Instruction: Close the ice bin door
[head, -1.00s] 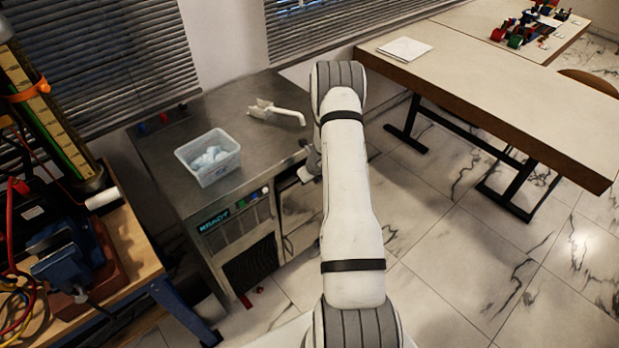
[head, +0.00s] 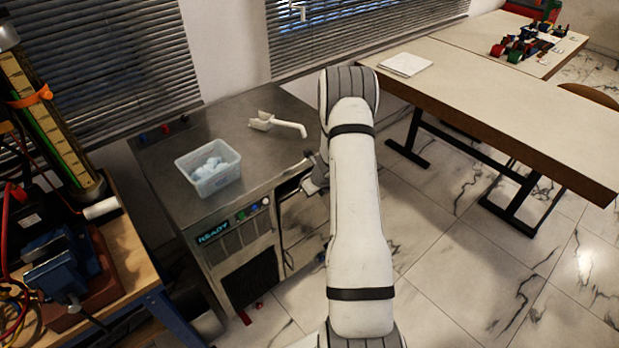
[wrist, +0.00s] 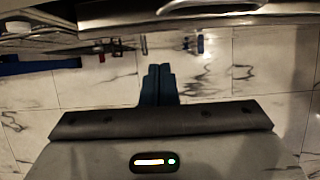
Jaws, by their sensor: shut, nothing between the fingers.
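The steel ice machine (head: 262,145) stands left of my arm, with a lit READY panel (head: 214,232) on its front. The ice bin door (head: 303,228) appears at the right of that front, partly behind my arm. A dark gap shows along its top, but I cannot tell how far open it is. In the head view my gripper (head: 314,184) is by the machine's front right edge, partly hidden. In the wrist view my gripper (wrist: 158,80) is shut and empty, below a metal edge with a handle (wrist: 210,6); no contact is visible.
A clear tub of ice (head: 210,170) and a white scoop (head: 277,125) sit on the machine's top. A cluttered workbench (head: 125,255) is at left. A long table (head: 490,110) is at right, with open marble floor (head: 450,260) before it.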

